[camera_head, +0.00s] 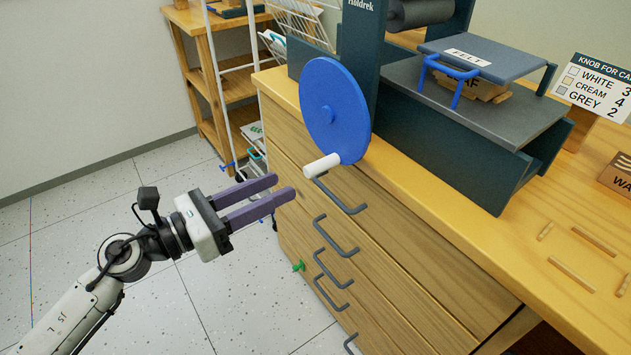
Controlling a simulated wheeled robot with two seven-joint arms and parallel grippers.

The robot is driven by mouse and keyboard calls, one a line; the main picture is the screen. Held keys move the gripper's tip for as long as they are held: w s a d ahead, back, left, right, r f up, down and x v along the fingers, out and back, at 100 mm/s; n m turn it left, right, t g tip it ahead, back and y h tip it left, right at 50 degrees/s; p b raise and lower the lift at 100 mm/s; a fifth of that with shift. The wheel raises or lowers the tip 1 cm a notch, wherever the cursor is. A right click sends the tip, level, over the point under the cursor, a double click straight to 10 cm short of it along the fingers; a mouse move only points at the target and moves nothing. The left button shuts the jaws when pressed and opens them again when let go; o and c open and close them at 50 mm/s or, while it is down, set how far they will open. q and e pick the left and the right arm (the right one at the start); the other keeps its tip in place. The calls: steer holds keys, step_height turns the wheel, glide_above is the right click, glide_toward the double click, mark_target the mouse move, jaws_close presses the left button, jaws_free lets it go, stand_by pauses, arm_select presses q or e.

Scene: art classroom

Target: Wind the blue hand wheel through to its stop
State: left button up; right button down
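The blue hand wheel (333,98) is a solid disc on the left side of the dark press (362,42). Its white handle (322,166) sticks out from the wheel's lower edge toward the left. My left gripper (284,187) is left of and a little below the handle, in front of the cabinet drawers. Its two purple fingers are parallel with a narrow gap between them. Nothing shows between them, and they look apart from the handle. My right gripper is out of the picture.
The press stands on a wooden cabinet (400,262) with several grey drawer handles. A blue-handled felt plate (485,58) sits over the press bed. Small sticks (594,241) and a sign (597,88) are at right. A wooden shelf (200,75) and wire rack stand behind. The floor at left is clear.

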mark_target(306, 173)
arm_select(q)
steer(key=x, duration=1)
steer(key=shift+r+p, duration=0.1)
steer(key=shift+p, duration=0.2)
steer(key=shift+a, duration=0.1)
jaws_close()
